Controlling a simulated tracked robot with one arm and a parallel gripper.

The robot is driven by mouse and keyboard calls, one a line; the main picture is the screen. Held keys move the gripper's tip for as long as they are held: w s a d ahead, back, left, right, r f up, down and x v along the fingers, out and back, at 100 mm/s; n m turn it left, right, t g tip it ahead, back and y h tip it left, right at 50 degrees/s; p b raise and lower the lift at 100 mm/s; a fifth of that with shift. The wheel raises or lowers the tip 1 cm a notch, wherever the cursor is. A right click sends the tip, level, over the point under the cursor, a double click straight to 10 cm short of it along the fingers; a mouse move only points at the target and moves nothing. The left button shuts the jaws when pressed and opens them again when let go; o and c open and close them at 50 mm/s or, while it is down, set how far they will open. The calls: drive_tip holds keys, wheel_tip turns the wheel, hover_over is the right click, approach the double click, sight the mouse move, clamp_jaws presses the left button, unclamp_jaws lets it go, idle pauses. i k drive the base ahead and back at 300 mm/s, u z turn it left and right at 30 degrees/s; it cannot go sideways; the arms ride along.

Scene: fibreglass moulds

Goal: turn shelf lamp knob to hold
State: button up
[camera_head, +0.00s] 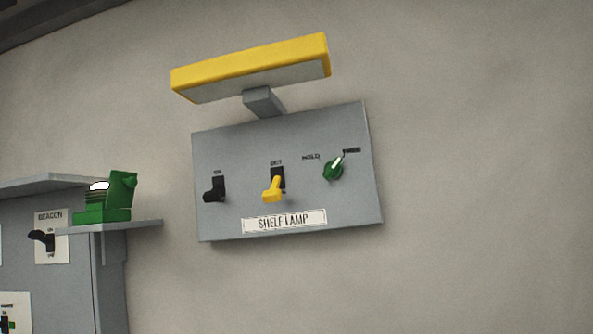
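The shelf lamp panel (345,205) is a grey plate on the wall, tilted in the picture, with a white "SHELF LAMP" label (284,222) low on it. Its green round knob (332,171) sits at the right of the panel. The knob's white pointer aims up and right, towards the right-hand label (351,151), which is too blurred to read surely. The "HOLD" label (311,157) is at the knob's upper left. A yellow lamp (255,65) stands above the panel on a grey stem. My gripper is not in view.
A yellow lever switch (272,190) and a black lever switch (214,190) share the panel, left of the knob. At lower left, a green device (105,200) rests on a ledge (140,226) beside a grey cabinet with a "BEACON" switch (43,238). The wall to the right is bare.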

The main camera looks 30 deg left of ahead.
sight(332, 169)
drive_tip(key=u, duration=0.15)
drive_tip(key=i, duration=1)
drive_tip(key=z, duration=0.05)
